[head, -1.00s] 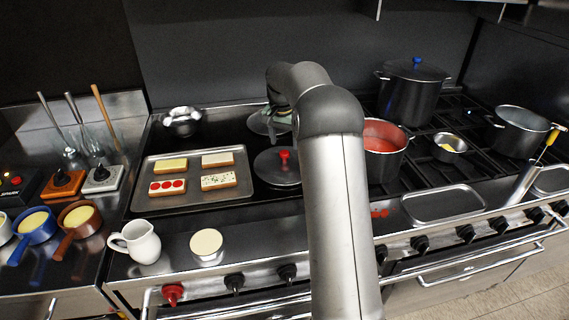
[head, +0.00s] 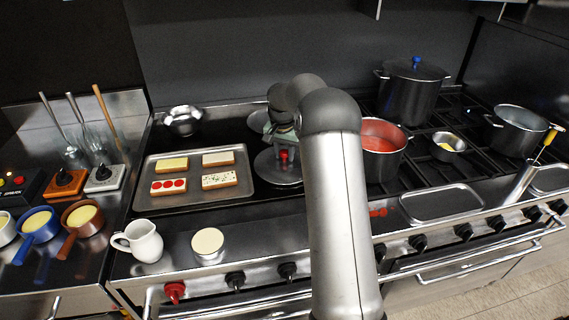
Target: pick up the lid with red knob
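The lid with red knob (head: 272,174) is a dark round lid lying flat on the black cooktop, right of the baking tray. Its red knob (head: 284,156) shows just under my gripper (head: 284,149). My gripper points down over the lid, with its fingers at the knob. The fingers are small and partly merge with the dark background, so I cannot tell whether they are apart or closed, or whether they touch the knob. My arm covers the area just right of the lid.
A baking tray (head: 142,193) with several topped bread slices lies left of the lid. A second lid (head: 256,121) is partly hidden behind my gripper. A pot of red sauce (head: 383,160) stands right of my arm. A white jug (head: 143,241) stands at the front left.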

